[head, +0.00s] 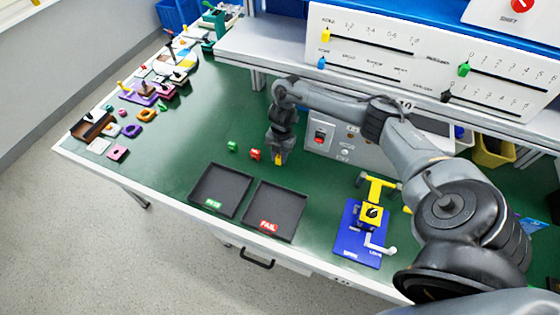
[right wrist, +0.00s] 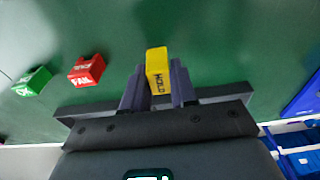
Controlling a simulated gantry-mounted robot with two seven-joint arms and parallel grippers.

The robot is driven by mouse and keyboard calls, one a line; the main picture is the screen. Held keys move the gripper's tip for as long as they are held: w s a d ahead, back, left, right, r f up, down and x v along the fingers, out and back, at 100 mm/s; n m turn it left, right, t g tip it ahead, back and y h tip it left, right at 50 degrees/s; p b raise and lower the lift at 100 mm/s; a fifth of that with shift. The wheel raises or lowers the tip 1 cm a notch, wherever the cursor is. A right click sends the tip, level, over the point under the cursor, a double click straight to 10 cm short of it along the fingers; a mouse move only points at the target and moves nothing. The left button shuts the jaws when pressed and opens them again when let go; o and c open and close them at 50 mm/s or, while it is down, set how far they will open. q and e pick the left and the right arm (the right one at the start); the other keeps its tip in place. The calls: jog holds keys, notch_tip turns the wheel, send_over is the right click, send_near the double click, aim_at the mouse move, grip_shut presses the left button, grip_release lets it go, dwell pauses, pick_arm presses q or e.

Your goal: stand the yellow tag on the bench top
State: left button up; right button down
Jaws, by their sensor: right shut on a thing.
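The yellow tag (right wrist: 157,66), marked HOLD, is between the two fingers of my right gripper (right wrist: 158,88) in the right wrist view. The gripper is shut on it, and its free end sticks out past the fingertips. In the head view, the yellow tag (head: 279,159) shows at the tip of my right gripper (head: 279,150), over the green bench top (head: 165,190), behind the FAIL tray. I cannot tell whether the tag touches the bench. My left gripper is not in view.
A red FAIL tag (head: 255,154) and a green tag (head: 232,147) stand just left of the gripper. The PASS tray (head: 222,165) and FAIL tray (head: 276,184) are in front. A grey switch box (head: 350,152) is close on the right. Small parts crowd the far left.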

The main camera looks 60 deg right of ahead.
notch_tip(320, 180, down, 3)
jog(key=shift+a+r+b, duration=0.1)
jog(key=shift+r+b, duration=0.1)
jog(key=shift+b, duration=0.3)
jog(key=shift+f, duration=0.15)
jog(key=c, duration=0.9)
grip_release()
